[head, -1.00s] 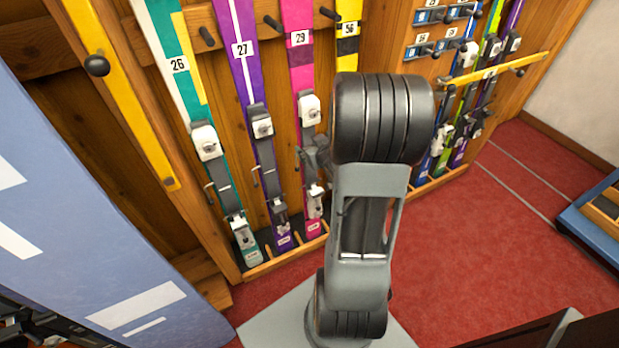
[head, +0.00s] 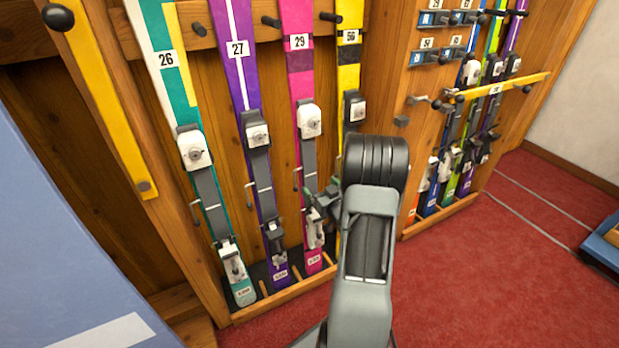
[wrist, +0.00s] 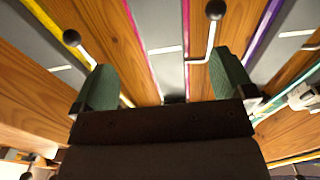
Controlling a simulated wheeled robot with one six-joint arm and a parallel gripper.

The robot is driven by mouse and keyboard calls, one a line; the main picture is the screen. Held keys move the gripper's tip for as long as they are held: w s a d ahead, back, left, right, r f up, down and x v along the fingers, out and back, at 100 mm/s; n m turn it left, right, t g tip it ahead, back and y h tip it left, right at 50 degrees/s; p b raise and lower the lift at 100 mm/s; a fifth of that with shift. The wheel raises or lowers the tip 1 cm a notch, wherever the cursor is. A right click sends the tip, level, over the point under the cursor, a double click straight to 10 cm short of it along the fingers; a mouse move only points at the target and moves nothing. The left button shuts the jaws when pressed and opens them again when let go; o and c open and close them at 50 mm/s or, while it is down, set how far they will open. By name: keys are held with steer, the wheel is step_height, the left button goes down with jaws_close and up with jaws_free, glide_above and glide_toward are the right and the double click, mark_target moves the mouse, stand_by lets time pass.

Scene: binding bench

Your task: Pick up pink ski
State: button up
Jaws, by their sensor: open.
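The pink ski (head: 301,77), labelled 29, stands upright in the wooden rack between the purple ski (head: 240,70) labelled 27 and a yellow-and-black ski (head: 348,62). A white-and-grey binding is mounted on it. My gripper (head: 322,197) is small and partly hidden in the head view, in front of the ski's lower binding. In the wrist view my gripper (wrist: 165,85) is open, its two green pads apart. The pink ski's grey plate with pink edges (wrist: 159,30) shows between and beyond the pads. I cannot tell whether they touch it.
A teal-and-white ski (head: 168,60) labelled 26 stands further left. Several skis stand in a rack at the right behind a yellow bar (head: 500,86). Pegs and brake arms stick out near the skis. Red carpet (head: 480,270) is clear at the right.

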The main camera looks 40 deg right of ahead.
mark_target(311, 176)
steer(key=shift+w+d+b, duration=0.15)
steer(key=shift+w+b, duration=0.4)
steer(key=shift+w, duration=1.1)
steer(key=shift+w+d+b, duration=0.15)
steer(key=shift+w+b, duration=0.35)
steer(key=shift+w, duration=1.1)
steer(key=shift+c, duration=0.3)
steer(key=c, duration=1.6)
steer(key=shift+r, duration=0.2)
steer(key=shift+c, duration=0.4)
steer(key=shift+r, duration=0.1)
